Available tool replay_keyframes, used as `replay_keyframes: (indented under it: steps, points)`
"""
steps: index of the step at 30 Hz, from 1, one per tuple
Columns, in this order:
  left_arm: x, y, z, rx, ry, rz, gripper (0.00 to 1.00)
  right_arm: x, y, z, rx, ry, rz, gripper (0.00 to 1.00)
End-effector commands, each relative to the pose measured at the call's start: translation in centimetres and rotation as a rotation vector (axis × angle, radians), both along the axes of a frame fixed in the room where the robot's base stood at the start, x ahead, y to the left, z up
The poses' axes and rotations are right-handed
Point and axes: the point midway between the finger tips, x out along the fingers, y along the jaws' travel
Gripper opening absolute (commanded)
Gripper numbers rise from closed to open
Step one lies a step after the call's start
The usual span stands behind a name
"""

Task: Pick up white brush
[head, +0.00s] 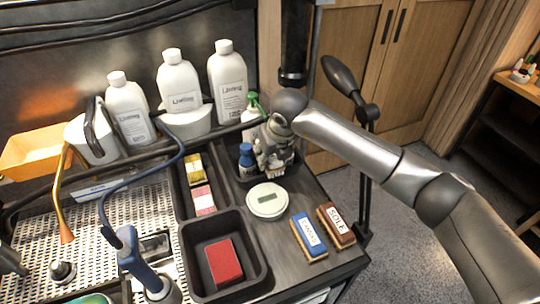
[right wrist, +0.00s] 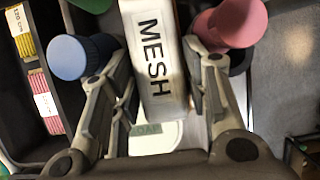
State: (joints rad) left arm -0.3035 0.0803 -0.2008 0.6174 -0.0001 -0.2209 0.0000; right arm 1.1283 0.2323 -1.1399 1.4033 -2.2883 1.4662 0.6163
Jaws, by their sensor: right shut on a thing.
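The white brush (right wrist: 156,60), marked MESH, stands between the two fingers of my right gripper (right wrist: 160,100) in the right wrist view. The fingers are shut on its sides. In the head view my right gripper (head: 273,152) points down into the dark bin at the back of the bench and hides most of the brush. My left gripper is not in view.
A blue-capped bottle (head: 246,160) stands close left of the gripper; a pink-topped one (right wrist: 237,22) is close right in the wrist view. Large white bottles (head: 228,82) stand behind.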

Motion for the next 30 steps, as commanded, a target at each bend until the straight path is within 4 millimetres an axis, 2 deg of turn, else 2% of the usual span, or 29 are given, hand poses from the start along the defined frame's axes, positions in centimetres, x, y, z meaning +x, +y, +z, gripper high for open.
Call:
replay_keyframes:
  steps: [5, 11, 23, 30]
  points:
    - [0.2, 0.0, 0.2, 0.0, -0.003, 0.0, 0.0, 0.1, 0.0, 0.9, 0.001, -0.002, 0.0, 0.17]
    - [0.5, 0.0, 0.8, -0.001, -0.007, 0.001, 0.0, 0.1, 0.0, 3.6, 0.001, -0.004, 0.0, 0.17]
    - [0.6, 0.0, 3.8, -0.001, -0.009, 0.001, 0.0, -5.1, -1.4, 9.8, 0.0, -0.003, 0.001, 0.17]
    - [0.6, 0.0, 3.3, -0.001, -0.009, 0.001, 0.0, -9.0, -2.4, 11.0, 0.0, -0.003, 0.002, 0.17]
